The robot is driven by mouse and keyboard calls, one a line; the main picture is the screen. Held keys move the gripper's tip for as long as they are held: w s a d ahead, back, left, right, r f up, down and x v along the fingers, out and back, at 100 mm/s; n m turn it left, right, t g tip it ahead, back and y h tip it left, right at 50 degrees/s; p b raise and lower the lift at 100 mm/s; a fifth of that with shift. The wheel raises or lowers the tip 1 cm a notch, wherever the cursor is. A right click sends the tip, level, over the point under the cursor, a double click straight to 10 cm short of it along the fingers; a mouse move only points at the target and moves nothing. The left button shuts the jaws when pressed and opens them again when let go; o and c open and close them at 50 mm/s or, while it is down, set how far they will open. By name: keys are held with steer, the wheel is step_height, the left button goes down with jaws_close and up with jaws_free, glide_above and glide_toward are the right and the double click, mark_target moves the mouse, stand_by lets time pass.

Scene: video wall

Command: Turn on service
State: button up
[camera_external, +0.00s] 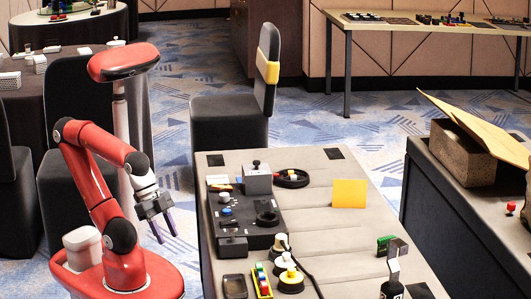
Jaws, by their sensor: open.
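My gripper (165,237) is open and empty, its two purple-tipped fingers pointing down. It hangs over the floor, left of the grey table (325,225) and apart from it. A black control panel (247,237) lies on the table's left side, with a blue-and-white knob (226,211) and a black round control (266,217). A grey box with a dark knob on top (258,181) stands at the panel's far end. No label reading "service" can be made out, so I cannot tell which control it is or whether it is on.
A cardboard box (462,150) sits on the right counter.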

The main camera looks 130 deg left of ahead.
steer(key=w+r, duration=0.1)
steer(key=r, duration=0.1)
steer(key=w+a+r+m, duration=0.1)
steer(key=w+r, duration=0.1)
steer(key=w+r+m+g, duration=0.1)
steer(key=r, duration=0.2)
steer(key=shift+w+a+r, duration=0.1)
steer(key=shift+w+a, duration=0.15)
jaws_close()
steer(key=w+a+r+m+g, duration=0.1)
steer(key=w+a+r+m, duration=0.2)
steer(key=w+r, duration=0.2)
steer(key=w+a+r+m+g+y, duration=0.1)
steer(key=w+a+r+m+g, duration=0.1)
steer(key=w+r, duration=0.4)
step_height(320, 180, up, 4)
steer(key=shift+w+a+r+m, duration=0.1)
steer(key=shift+w+a+m, duration=0.15)
steer(key=shift+a+m, duration=0.55)
steer(key=shift+d, duration=0.2)
